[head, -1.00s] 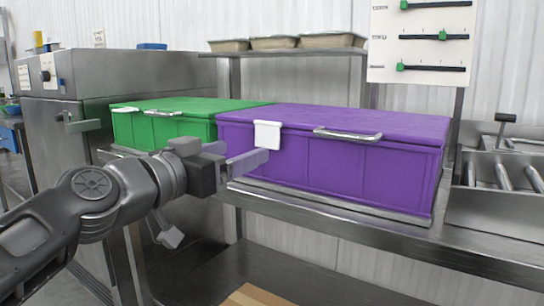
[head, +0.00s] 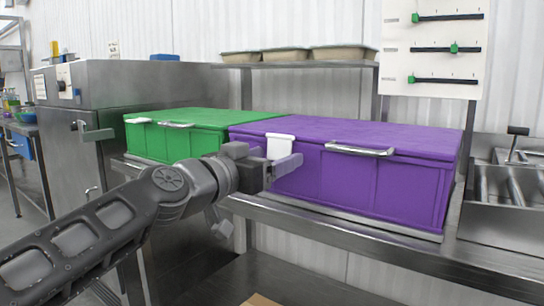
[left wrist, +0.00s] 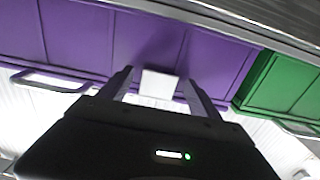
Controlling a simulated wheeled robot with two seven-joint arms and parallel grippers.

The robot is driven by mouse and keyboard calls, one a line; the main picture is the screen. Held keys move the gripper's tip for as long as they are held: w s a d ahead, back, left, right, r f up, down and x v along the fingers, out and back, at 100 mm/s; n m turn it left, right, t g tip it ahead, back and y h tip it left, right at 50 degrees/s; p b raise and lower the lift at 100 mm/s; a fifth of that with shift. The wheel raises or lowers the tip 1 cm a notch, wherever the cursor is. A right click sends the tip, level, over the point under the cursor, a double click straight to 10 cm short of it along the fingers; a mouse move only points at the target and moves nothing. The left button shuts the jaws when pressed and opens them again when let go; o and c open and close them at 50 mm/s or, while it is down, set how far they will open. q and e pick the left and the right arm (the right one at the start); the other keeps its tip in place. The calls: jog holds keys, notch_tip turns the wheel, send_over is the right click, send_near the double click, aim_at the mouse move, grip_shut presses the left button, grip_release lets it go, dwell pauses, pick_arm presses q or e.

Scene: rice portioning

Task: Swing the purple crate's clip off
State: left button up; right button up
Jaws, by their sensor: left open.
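The purple crate (head: 360,185) stands lidded on the steel counter in the head view. Its white clip (head: 280,147) is at the front upper edge, left of the metal handle (head: 360,150). The clip's upper face shows broadly and it looks tilted out from the front; its lower part is partly hidden by my gripper. My left gripper (head: 284,166) is open at the clip. In the left wrist view the clip (left wrist: 158,84) lies between the two spread fingers (left wrist: 158,90), near the purple wall (left wrist: 75,40). I cannot tell whether a finger touches it. My right gripper is not in view.
A green crate (head: 175,140) with its own white clip (head: 138,120) stands left of the purple one. A steel cabinet (head: 150,85) is behind it. A shelf (head: 300,65) with several tubs is above. A steel sink unit (head: 500,200) is at right.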

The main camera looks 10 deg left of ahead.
pick_arm(q)
jog(key=c, duration=1.4)
